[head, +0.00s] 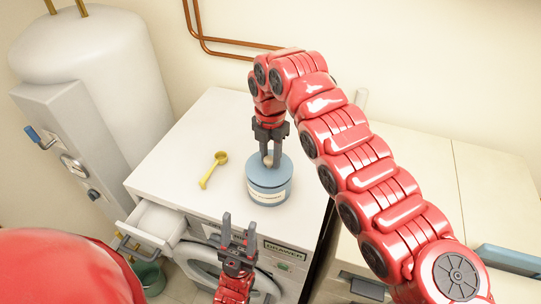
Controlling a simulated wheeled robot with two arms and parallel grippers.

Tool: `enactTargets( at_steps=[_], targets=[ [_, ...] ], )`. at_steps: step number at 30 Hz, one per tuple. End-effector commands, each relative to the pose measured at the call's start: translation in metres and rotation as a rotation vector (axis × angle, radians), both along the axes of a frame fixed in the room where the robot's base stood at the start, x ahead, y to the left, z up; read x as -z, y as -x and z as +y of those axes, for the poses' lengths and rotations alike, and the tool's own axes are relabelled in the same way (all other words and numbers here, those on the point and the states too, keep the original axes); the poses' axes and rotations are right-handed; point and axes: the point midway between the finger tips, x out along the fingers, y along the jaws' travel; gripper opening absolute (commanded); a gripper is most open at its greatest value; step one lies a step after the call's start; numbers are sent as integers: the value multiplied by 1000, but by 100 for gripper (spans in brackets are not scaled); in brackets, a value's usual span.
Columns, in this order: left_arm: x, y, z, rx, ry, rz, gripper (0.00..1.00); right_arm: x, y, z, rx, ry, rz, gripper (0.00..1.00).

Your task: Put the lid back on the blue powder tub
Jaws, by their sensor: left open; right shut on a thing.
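The blue powder tub (268,192) stands upright on the white machine's top, with a pale label on its front. Its blue lid (258,173) is at the top of the tub and looks level; I cannot tell whether it is fully seated. My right gripper (269,158) points down from above and is shut on the lid's small pale knob (268,161). My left gripper (239,228) is open and empty, pointing up, in front of the machine and below the tub in the picture.
A yellow scoop (213,169) lies left of the tub on the washing machine top (190,135). The detergent drawer (152,222) is pulled out at front left. A green bucket (149,277) is on the floor. A water heater (105,75) stands at left.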

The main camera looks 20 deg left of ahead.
Motion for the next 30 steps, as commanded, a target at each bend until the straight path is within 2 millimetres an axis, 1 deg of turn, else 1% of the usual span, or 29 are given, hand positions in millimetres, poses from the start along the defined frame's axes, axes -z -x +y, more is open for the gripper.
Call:
enactTargets(
  at_steps=[28,29,30],
  targets=[
    [4,0,0,0,0,0,50,0,0,0,0,0,0,0],
    [4,0,0,0,0,0,50,0,0,0,0,0,0,38],
    [4,0,0,0,0,0,50,0,0,0,0,0,0,46]
  ],
)
